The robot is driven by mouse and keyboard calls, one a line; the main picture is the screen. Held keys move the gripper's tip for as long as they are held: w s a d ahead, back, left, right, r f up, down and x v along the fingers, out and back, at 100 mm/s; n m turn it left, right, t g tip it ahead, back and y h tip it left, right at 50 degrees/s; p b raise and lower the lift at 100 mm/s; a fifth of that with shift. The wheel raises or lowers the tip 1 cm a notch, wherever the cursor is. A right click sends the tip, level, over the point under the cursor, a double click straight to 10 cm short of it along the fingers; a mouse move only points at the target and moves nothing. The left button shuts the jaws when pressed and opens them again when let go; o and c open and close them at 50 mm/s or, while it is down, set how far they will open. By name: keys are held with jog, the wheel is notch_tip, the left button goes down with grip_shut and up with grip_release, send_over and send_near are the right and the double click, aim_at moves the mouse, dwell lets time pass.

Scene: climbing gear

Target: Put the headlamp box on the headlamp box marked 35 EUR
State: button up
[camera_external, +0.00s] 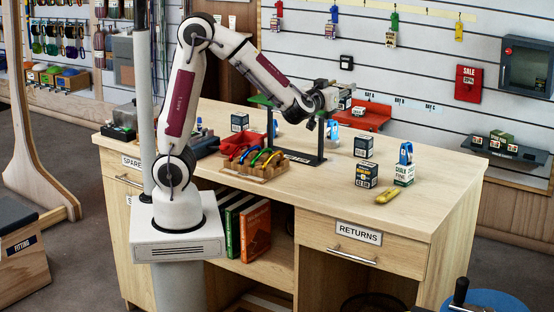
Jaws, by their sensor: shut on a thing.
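My gripper (335,98) is raised over the back of the counter. It is shut on a small dark box with a pale label (345,103), partly hidden by the fingers; it appears to be a headlamp box. Similar dark boxes with white labels stand on the counter: one at the back left (239,122), one right of the middle (363,147), and one in front of that (366,176). The printed prices are too small to read surely, so I cannot tell which is marked 35 EUR. The held box is apart from all three.
A black stand (322,145) rises below my gripper. A wooden rack of coloured carabiners (255,165) and a red tray (242,143) are left of it. A chalk carton (404,174) and a yellow item (389,196) are near the right boxes. A red wall shelf (374,119) is behind.

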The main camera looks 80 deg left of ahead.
jog(key=s+a+r+n+g+y, duration=0.1)
jog(key=s+a, duration=0.1)
jog(key=a, duration=1.4)
jog(key=s+a+r+n+g+y, duration=0.1)
jog(key=a, duration=1.4)
jog(key=s+a+f+n+g+y, duration=0.1)
jog(key=s+a+f+n+g, duration=0.2)
jog(key=s+a, duration=1.9)
jog(key=shift+m, duration=0.4)
jog(key=shift+w+d+f, duration=0.15)
jog(key=shift+f, duration=1.3)
jog(key=shift+w+d+f, duration=0.1)
jog(key=shift+d+f, duration=0.05)
jog(key=shift+f, duration=1.3)
jog(key=shift+f, duration=0.15)
notch_tip(320, 180, down, 6)
